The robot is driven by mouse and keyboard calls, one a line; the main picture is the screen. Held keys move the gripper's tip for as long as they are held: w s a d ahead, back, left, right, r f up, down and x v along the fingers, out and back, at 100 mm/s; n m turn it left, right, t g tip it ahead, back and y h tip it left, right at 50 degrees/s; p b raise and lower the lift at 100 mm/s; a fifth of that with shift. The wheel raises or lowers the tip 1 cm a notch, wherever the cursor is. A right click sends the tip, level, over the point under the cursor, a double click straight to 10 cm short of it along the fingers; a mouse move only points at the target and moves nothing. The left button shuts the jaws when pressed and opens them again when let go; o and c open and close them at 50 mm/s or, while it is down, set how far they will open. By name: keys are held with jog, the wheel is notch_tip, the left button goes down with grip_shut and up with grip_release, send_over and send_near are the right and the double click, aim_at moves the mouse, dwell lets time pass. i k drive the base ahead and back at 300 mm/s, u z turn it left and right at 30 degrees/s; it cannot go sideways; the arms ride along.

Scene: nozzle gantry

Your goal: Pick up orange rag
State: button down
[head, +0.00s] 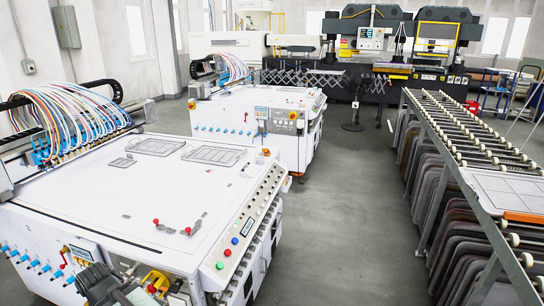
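An orange flat strip (524,217) shows at the right edge of the head view, at the near edge of a pale panel on the roller conveyor. It is small and partly cut off by the picture's edge, so I cannot tell if it is a rag. No other orange cloth is clear in view.
A white machine (110,215) with coloured hoses fills the left, and a second white machine (235,140) stands behind it. The roller conveyor (470,145) runs along the right above several dark hanging sheets. The grey floor (345,215) between them is clear.

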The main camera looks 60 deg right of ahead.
aim_at(267, 152)
jog(key=z, duration=2.75)
jog(key=k, duration=0.85)
jog(key=u, duration=0.9)
jog(key=i, duration=1)
